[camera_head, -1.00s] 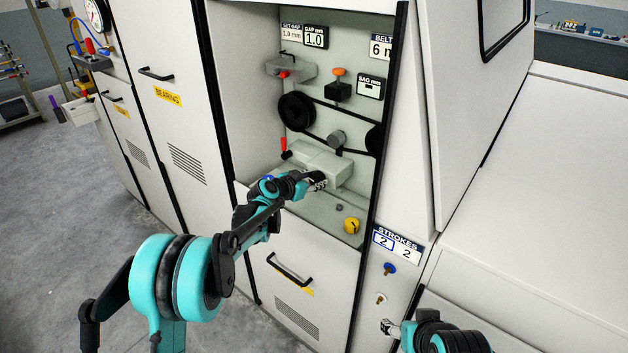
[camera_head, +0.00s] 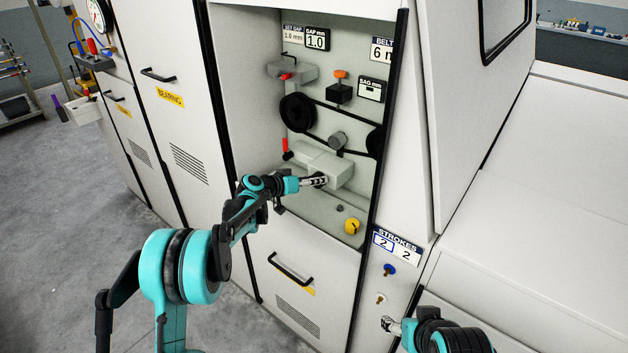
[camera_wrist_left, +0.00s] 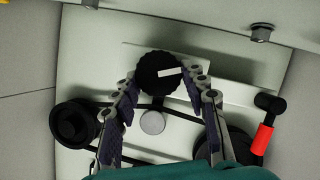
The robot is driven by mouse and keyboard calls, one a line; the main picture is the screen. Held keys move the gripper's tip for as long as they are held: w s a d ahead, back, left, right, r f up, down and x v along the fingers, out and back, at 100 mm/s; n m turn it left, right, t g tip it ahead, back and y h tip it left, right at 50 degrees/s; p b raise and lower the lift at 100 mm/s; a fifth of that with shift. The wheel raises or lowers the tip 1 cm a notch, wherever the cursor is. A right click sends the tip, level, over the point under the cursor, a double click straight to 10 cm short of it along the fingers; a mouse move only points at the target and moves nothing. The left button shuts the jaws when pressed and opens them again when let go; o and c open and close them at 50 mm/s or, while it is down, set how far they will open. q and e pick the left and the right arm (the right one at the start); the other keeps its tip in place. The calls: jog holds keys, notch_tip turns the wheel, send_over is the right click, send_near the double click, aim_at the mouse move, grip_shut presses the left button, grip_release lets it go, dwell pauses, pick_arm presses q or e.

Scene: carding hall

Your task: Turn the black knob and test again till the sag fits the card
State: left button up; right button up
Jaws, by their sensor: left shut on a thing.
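The black knob (camera_wrist_left: 158,72) with a white pointer mark sits on the pale tensioner block (camera_head: 326,163) in the open cabinet bay. My left gripper (camera_wrist_left: 163,76) has its fingertips on both sides of the knob and is shut on it. In the head view the left gripper (camera_head: 320,180) hides the knob. The SAG mm display (camera_head: 371,88) shows only a dash. A card (camera_head: 382,49) reading BELT 6 m is partly cut off by the door frame. The black tester with an orange top (camera_head: 339,91) stands above the belt. My right gripper (camera_head: 387,325) is at the lower right, its jaws too small to judge.
A black belt runs from the large pulley (camera_head: 297,111) past a grey roller (camera_head: 337,140). A red lever (camera_head: 285,146) stands left of the block, a yellow knob (camera_head: 352,226) lower right. The STROKES panel (camera_head: 397,245) reads 2 and 2, above a blue button (camera_head: 389,270).

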dwell(0.4)
pick_arm(q)
jog(key=o, duration=1.2)
jog(key=shift+c, duration=0.2)
jog(key=shift+a, duration=0.1)
jog(key=v, duration=1.2)
